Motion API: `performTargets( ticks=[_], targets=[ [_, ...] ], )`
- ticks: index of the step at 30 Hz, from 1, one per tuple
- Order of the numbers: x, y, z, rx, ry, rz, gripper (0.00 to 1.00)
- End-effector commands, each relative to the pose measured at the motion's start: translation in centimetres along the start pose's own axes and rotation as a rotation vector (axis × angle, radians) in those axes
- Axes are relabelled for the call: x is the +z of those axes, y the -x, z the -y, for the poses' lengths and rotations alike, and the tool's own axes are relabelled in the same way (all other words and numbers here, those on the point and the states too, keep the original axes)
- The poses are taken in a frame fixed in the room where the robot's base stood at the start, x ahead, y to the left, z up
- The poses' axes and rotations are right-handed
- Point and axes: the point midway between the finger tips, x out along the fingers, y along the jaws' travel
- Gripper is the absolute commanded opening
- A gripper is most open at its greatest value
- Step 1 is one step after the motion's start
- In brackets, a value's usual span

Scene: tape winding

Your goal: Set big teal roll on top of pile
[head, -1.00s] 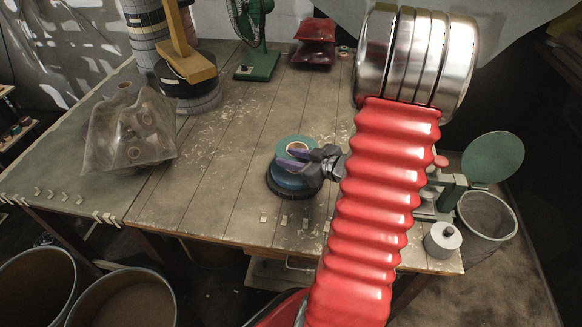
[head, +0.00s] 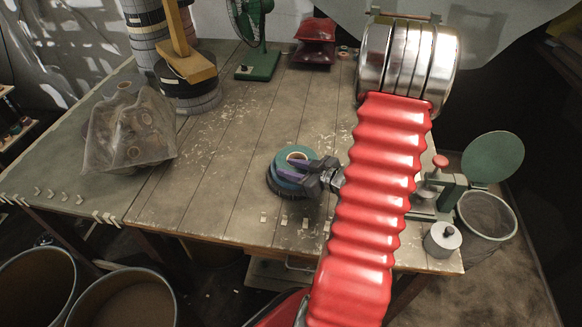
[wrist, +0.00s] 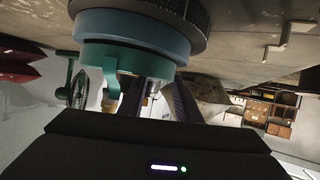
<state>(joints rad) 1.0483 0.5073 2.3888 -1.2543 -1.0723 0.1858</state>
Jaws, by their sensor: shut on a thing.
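The teal roll (head: 284,157) with a tan core is in my gripper (head: 297,171), at the front middle of the table. It lies about level on top of a small pile. In the wrist view the picture is upside down: the held green-teal roll (wrist: 105,56) meets a bluer teal roll (wrist: 120,28), with a wider black roll (wrist: 190,10) at the table end. No clear gap shows between the held roll and the pile. My gripper is shut on the roll's near right side; the fingers hide part of it.
Clear bags of rolls (head: 125,130) lie at left. A tall stack of rolls (head: 190,85) with a wooden piece stands behind, near a green fan (head: 255,45). A small grey weight (head: 442,240) sits at the right corner. The middle boards are free.

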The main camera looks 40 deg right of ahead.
Motion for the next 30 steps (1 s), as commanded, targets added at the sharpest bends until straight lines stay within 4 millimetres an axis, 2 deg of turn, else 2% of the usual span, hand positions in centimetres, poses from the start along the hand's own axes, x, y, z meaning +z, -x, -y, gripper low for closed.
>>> performTargets(
  ticks=[4,5,12,26,30],
  targets=[
    [0.2,-0.1,0.0,0.0,0.001,-0.001,0.0],
    [0.2,-0.1,0.0,0.0,0.001,0.0,0.33],
    [0.2,-0.1,0.0,0.0,0.0,0.0,0.49],
    [-0.3,0.1,0.0,0.0,0.001,0.0,0.5],
    [-0.5,1.5,-0.1,0.003,0.0,0.0,0.5]
  ],
)
